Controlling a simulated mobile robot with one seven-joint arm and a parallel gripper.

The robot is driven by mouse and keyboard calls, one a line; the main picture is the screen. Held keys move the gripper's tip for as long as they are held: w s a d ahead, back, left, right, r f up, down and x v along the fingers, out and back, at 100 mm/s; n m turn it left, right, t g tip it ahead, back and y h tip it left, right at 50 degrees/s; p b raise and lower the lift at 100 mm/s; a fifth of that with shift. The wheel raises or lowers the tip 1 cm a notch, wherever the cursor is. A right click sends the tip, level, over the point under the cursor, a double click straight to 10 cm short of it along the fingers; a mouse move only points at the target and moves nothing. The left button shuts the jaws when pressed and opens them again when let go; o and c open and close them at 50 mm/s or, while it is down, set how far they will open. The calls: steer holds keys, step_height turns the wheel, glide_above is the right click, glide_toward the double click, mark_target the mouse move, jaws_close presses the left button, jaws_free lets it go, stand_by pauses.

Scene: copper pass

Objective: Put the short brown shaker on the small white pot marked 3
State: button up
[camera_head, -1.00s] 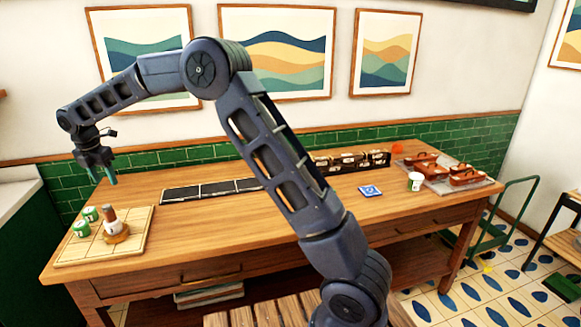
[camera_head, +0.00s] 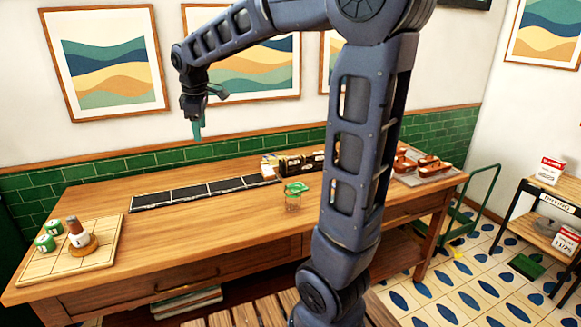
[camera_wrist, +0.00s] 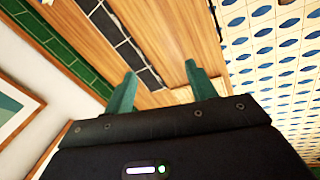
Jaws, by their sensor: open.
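On a pale slatted board (camera_head: 103,255) at the left end of the table, a brown cylindrical piece, which looks like the short brown shaker (camera_head: 73,223), stands upright on a small white pot (camera_head: 79,240). The pot sits on a round wooden base; its dark mark is too small to read. My gripper (camera_head: 197,132) hangs fingers down, high near the wall, well to the right of and above the board. In the wrist view its two green fingers (camera_wrist: 158,76) are apart with nothing between them. The shaker and pot do not show there.
Two green and white cups (camera_head: 49,235) stand left of the pot. A row of black tiles (camera_head: 205,191) lies along the table's back. A green-topped glass (camera_head: 293,195) stands mid-table. A dark box (camera_head: 300,163) and a tray of brown items (camera_head: 424,167) are farther right.

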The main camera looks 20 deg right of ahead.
steer(key=s+d+f+m, duration=0.3)
steer(key=s+d+m, duration=0.4)
steer(key=s+d, duration=0.3)
steer(key=s+d+f+m+t, duration=0.1)
steer(key=s+d+f+m, duration=0.3)
steer(key=s+d+m, duration=0.3)
steer(key=s+d, duration=0.3)
steer(key=s, duration=0.2)
steer(key=shift+d+t, duration=0.15)
steer(key=shift+t, duration=0.15)
